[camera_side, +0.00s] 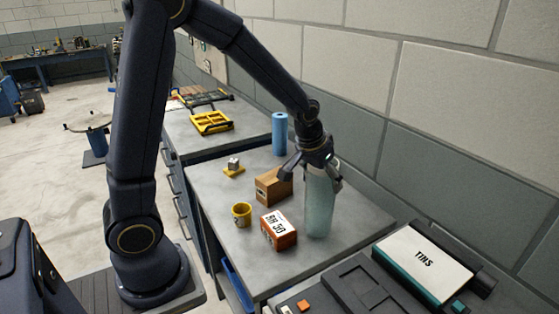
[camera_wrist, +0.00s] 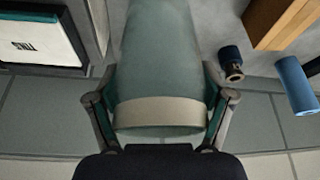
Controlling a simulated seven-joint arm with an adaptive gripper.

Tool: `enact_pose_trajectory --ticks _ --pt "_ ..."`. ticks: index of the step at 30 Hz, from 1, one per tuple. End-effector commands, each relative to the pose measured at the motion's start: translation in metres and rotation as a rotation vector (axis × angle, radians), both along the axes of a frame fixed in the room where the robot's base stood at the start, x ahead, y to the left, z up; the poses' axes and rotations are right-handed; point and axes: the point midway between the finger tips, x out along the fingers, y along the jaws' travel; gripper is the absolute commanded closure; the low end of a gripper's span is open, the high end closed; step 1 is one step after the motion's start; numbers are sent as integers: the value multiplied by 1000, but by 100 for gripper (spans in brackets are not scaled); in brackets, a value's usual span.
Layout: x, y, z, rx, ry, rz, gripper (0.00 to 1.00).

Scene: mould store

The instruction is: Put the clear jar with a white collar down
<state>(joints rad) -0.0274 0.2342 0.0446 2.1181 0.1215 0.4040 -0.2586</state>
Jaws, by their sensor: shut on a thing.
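The clear jar (camera_side: 319,205) is tall and pale green, and stands upright at the right part of the grey worktop in the side view. My gripper (camera_side: 320,170) is above it, with its fingers around the jar's upper part. In the wrist view the jar (camera_wrist: 160,60) fills the middle, with its white collar (camera_wrist: 160,113) between the fingers of my gripper (camera_wrist: 160,125). My gripper is shut on the jar. The jar's base looks at or very near the worktop; I cannot tell whether it touches.
A box marked "RTR 30" (camera_side: 279,231), a cardboard box (camera_side: 272,187) and a yellow mug (camera_side: 241,214) stand left of the jar. A blue cylinder (camera_side: 279,134) stands behind. A "TINS" box (camera_side: 423,262) is at the right front. The wall (camera_side: 450,90) is close behind.

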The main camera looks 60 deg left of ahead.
Motion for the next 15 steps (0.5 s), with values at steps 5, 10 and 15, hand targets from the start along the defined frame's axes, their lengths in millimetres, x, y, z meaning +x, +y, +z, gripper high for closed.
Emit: enact_pose_trajectory --ticks 5,10,15 --pt "0 0 -16 1 -1 -1 74" --pt "0 0 -16 1 -2 -1 74" --pt "0 0 -19 1 -1 -1 74"
